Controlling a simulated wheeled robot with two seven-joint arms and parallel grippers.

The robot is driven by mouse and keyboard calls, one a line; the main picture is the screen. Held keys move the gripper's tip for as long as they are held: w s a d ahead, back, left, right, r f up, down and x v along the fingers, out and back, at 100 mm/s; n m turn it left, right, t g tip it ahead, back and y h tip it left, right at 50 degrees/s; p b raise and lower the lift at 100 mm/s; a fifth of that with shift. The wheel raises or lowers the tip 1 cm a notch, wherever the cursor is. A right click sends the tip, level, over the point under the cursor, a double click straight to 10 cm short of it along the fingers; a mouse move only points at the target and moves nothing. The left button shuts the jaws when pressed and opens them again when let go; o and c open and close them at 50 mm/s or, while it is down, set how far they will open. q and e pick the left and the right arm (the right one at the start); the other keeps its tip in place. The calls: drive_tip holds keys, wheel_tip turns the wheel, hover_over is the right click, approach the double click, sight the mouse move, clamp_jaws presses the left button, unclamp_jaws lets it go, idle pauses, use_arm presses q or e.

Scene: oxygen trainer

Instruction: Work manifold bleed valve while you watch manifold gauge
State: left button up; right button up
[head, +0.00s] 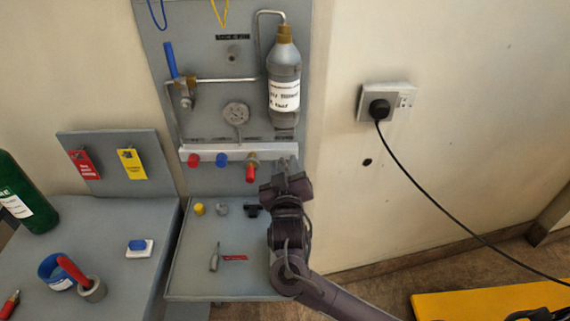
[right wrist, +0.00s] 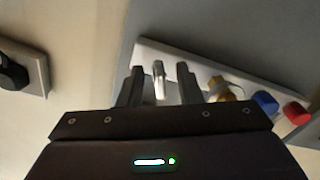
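The manifold (head: 205,153) is a pale bar on the grey panel, with a red cap, a blue cap and a brass fitting with a red knob (head: 250,172). The round manifold gauge (head: 236,113) sits above it; its needle is too small to read. My right gripper (head: 284,172) is at the bar's right end. In the right wrist view its fingers (right wrist: 158,88) are apart, with a pale metal stem (right wrist: 158,78) between them, perhaps the bleed valve. I cannot tell whether they touch it. The gripper hides that end in the head view. My left gripper is not in view.
A grey bottle (head: 284,75) hangs above the gripper, and a blue-handled valve (head: 171,62) is at upper left. A shelf (head: 190,285) below holds small parts. A plug with a black cable (head: 378,109) is on the right wall. A green cylinder (head: 25,200) stands far left.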

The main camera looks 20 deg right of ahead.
drive_tip(key=shift+w+d, duration=0.15)
drive_tip(key=shift+w, duration=0.3)
clamp_jaws()
drive_tip(key=m, duration=0.2)
drive_tip(key=shift+f+m, duration=0.15)
drive_tip(key=shift+m, duration=0.15)
drive_tip(key=shift+m+b, duration=0.4)
drive_tip(key=shift+m, duration=0.8)
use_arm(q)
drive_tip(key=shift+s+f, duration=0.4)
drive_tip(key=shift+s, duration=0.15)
use_arm(e)
unclamp_jaws()
drive_tip(key=shift+s, duration=0.1)
